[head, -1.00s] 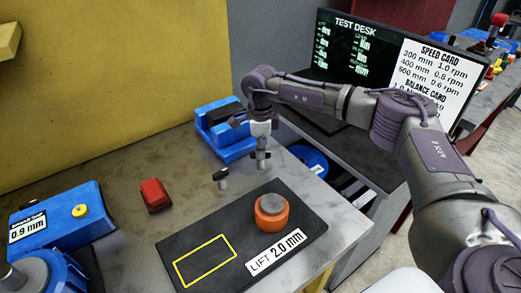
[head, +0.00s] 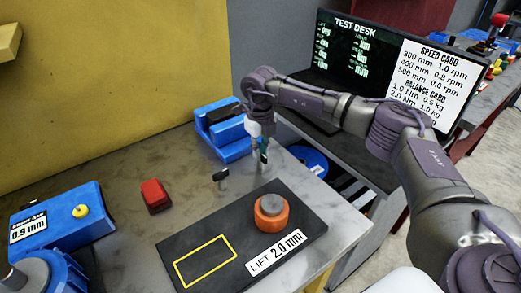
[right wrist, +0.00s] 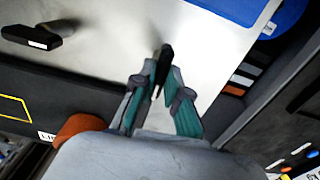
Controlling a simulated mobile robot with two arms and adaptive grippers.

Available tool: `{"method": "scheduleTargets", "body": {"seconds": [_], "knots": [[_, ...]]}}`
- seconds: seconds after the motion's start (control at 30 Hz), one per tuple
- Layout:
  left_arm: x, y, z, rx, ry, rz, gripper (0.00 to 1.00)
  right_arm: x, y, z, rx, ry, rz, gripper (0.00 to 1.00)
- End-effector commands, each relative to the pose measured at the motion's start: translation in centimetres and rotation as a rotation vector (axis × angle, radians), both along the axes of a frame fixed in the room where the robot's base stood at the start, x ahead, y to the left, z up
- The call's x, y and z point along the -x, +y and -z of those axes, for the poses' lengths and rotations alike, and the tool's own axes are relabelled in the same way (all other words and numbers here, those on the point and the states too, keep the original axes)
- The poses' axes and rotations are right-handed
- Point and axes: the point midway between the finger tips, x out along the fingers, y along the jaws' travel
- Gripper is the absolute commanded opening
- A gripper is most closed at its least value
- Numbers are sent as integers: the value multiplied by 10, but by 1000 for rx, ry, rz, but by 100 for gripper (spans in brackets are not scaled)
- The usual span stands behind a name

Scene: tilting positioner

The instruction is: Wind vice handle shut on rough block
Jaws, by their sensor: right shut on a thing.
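A blue vice-like block (head: 224,132) with a stepped top stands at the back of the bench. I cannot make out a rough block in it. My right gripper (head: 262,157) is just in front and to the right of it, fingers pointing down. In the right wrist view, the teal fingers of my right gripper (right wrist: 163,95) are shut on a dark bar-like piece (right wrist: 164,62), which looks like a handle; the fingers hide part of it. Its link to the vice cannot be seen. My left gripper is not in view.
A small black-topped knob (head: 221,177) stands left of the gripper. A red block (head: 155,195) lies farther left. A black mat (head: 180,247) holds an orange puck (head: 271,212) with a grey top. A blue gauge box (head: 58,218) is at left.

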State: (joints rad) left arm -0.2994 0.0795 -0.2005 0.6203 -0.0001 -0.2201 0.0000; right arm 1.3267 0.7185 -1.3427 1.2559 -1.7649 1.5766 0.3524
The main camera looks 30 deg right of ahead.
Motion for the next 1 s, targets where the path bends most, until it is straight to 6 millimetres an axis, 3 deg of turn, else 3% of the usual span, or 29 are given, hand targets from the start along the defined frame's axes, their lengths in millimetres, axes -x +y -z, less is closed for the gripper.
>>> {"method": "scheduleTargets", "body": {"seconds": [1.0], "knots": [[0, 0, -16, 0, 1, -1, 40, -2, 0, -3, -3, -6, 930, 0]]}}
